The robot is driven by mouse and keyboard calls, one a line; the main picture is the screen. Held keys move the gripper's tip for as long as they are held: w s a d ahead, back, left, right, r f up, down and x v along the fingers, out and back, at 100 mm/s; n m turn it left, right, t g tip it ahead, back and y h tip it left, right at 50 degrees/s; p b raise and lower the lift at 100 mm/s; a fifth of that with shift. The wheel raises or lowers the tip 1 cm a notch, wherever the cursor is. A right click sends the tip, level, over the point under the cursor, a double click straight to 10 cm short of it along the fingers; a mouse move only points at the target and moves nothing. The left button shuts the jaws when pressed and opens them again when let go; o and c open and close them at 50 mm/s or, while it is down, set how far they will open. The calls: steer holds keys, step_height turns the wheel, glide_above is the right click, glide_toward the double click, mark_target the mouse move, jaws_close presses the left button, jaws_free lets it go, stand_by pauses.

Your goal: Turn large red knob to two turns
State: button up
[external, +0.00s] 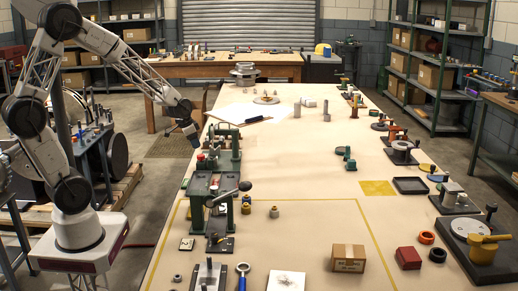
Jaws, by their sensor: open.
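A small red knob-like part (201,157) shows on the left side of the green machine (226,143) at the table's left edge. It is too small here to tell its shape or how far it is turned. My gripper (194,139) hangs above and slightly left of this red part, apart from it in the picture. My gripper is open, and nothing shows between its fingers. A dark red block (408,258) lies at the front right of the table.
A black-knobbed lever (228,196) sticks out from the green stand in front. A cardboard box (348,257), an orange ring (427,237) and a black tray (410,185) stand on the right half. The table's middle (290,180) is mostly clear.

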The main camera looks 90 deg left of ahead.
mark_target(201, 155)
steer(key=shift+s+n, duration=0.15)
steer(key=shift+n, duration=0.95)
steer(key=shift+f, duration=0.15)
steer(key=shift+x, duration=3.8)
steer(key=c, duration=0.9)
